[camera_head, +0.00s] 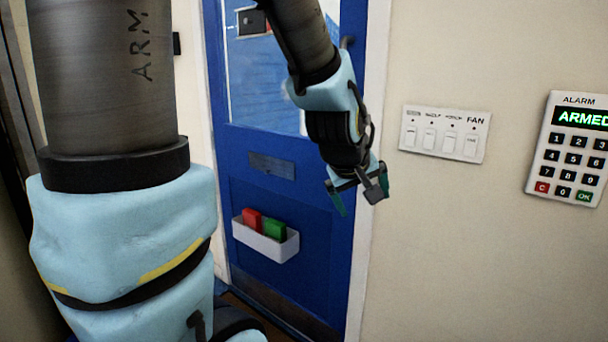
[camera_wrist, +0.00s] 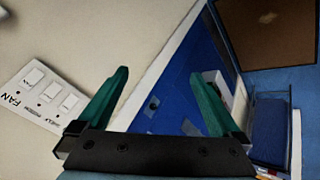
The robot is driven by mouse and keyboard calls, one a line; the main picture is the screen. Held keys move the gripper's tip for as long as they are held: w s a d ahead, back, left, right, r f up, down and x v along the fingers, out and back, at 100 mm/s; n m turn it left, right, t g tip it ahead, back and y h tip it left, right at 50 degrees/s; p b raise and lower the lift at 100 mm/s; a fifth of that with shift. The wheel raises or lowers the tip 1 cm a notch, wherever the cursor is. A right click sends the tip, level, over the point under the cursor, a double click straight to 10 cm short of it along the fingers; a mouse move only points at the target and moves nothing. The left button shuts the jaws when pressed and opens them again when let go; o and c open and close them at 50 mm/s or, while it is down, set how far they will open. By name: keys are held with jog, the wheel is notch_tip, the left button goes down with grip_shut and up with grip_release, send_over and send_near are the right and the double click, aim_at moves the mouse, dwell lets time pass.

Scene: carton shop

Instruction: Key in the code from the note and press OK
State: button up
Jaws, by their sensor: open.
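The alarm keypad (camera_head: 568,148) is on the wall at the right edge of the head view. Its green-lettered display reads "ARMED". Below are dark number keys, a red C key (camera_head: 542,187) and a green OK key (camera_head: 584,196). No note with a code can be made out in either view. My gripper (camera_head: 358,200) is open and empty, in front of the blue door and left of the keypad, well apart from it. In the wrist view its two green fingers (camera_wrist: 160,100) are spread, with wall and blue door beyond them.
A white switch panel (camera_head: 444,134) marked FAN is on the wall between my gripper and the keypad; it also shows in the wrist view (camera_wrist: 38,112). The blue door (camera_head: 325,240) has a white bin (camera_head: 265,241) holding a red and a green item. Bare wall lies below the panel.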

jog(key=s+a+f+m+g+y, duration=0.1)
jog(key=a+f, duration=0.3)
jog(key=a, duration=0.5)
jog(key=s+a+f+m+g+y, duration=0.2)
jog(key=s+a+f+g, duration=0.1)
jog(key=a, duration=0.6)
jog(key=shift+s+a+f+g+y, duration=0.4)
jog(key=shift+s+f, duration=0.25)
jog(key=shift+f, duration=0.15)
jog(key=shift+c, duration=0.2)
grip_shut()
